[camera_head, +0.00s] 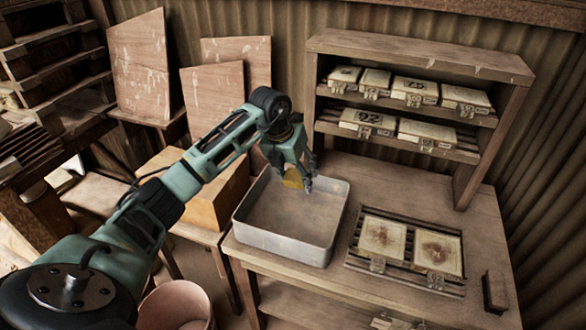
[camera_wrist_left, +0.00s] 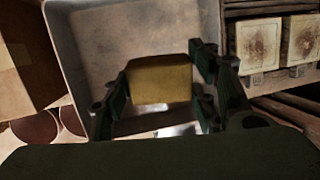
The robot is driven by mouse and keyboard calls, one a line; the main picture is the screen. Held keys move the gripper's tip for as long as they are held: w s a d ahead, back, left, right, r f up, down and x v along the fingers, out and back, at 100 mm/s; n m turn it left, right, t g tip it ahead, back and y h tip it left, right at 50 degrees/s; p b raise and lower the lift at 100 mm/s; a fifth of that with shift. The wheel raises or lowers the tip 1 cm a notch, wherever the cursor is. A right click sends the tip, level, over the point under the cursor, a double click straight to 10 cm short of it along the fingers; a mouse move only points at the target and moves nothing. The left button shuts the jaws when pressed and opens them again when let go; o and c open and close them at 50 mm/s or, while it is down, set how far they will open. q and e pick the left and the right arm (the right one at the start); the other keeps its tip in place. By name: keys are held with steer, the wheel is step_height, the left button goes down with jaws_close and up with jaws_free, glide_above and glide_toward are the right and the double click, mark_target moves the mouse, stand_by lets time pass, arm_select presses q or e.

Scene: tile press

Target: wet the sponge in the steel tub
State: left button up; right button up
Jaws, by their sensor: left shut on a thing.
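The steel tub (camera_head: 262,237) is a square grey metal tub standing on the wooden table; its wall also shows in the left wrist view (camera_wrist_left: 62,60). My left gripper (camera_head: 300,180) is over the back part of the tub. It is shut on the yellow sponge (camera_head: 293,179). In the left wrist view the sponge (camera_wrist_left: 160,79) sits between the two fingers of my left gripper (camera_wrist_left: 160,95), with the tub floor behind it. I cannot tell whether the sponge touches the tub's bottom or any water. My right gripper is not in view.
A slatted rack with two stained tiles (camera_head: 382,237) lies right of the tub. A wooden shelf (camera_head: 420,55) with several boxed tiles stands behind. A dark brown block (camera_head: 496,290) is at the table's right. A pinkish bucket (camera_head: 175,306) stands below, at the front left.

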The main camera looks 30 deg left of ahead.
arm_select(q)
steer(key=shift+a+f+n, duration=0.2)
steer(key=shift+a+n, duration=0.35)
steer(key=shift+n, duration=0.15)
steer(key=shift+f, duration=0.3)
steer(key=shift+f+b, duration=0.6)
steer(key=shift+b, duration=0.05)
steer(key=shift+w+f+b, duration=0.1)
steer(key=shift+f+b, duration=3.1)
steer(key=shift+f, duration=1.6)
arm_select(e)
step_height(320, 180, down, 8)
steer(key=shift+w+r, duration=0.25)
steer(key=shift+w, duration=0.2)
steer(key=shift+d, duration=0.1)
arm_select(q)
steer(key=shift+r+p, duration=3.3)
steer(key=shift+r, duration=1.45)
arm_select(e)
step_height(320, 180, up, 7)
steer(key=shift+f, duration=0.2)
arm_select(q)
steer(key=shift+r, duration=0.1)
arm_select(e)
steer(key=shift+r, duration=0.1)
